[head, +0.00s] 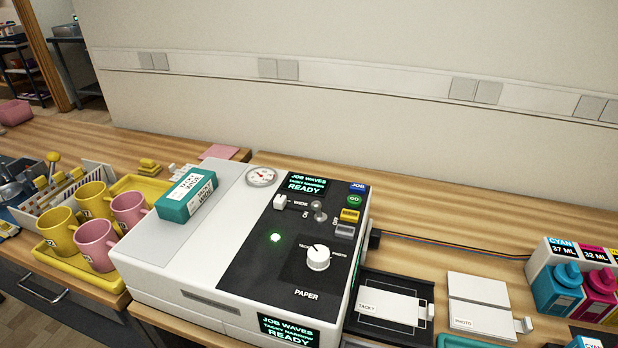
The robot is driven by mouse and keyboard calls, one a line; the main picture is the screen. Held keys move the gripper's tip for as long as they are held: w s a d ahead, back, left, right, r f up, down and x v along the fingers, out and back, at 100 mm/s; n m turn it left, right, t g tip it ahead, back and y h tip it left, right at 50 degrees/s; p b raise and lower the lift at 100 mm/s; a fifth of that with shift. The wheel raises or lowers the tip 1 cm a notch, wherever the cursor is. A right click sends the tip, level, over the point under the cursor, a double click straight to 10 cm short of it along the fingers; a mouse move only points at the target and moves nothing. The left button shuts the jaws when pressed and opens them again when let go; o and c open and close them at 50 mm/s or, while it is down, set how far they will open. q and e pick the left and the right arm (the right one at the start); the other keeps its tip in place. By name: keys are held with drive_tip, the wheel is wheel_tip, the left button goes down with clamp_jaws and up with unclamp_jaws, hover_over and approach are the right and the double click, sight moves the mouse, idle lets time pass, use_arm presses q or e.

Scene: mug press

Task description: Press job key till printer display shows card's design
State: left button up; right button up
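The white printer (150,275) stands on the wooden counter with a black control panel. Its upper display (306,185) reads "JOB WAVES", a smaller line that seems to say "TACKY NARROW", and "READY". A front display (288,330) shows the same words. The blue job key (357,187) is at the panel's top right, above a green GO key (354,200). No card showing a design can be made out. Neither of my grippers is in view, and nothing touches the keys.
A teal box (187,196) lies on the printer's top. Yellow and pink mugs stand in a yellow tray (75,266) at left. A black tray with a sheet marked TACKY (388,306), PHOTO sheets (478,318) and ink bottles (557,289) are at right. The space above the panel is clear.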

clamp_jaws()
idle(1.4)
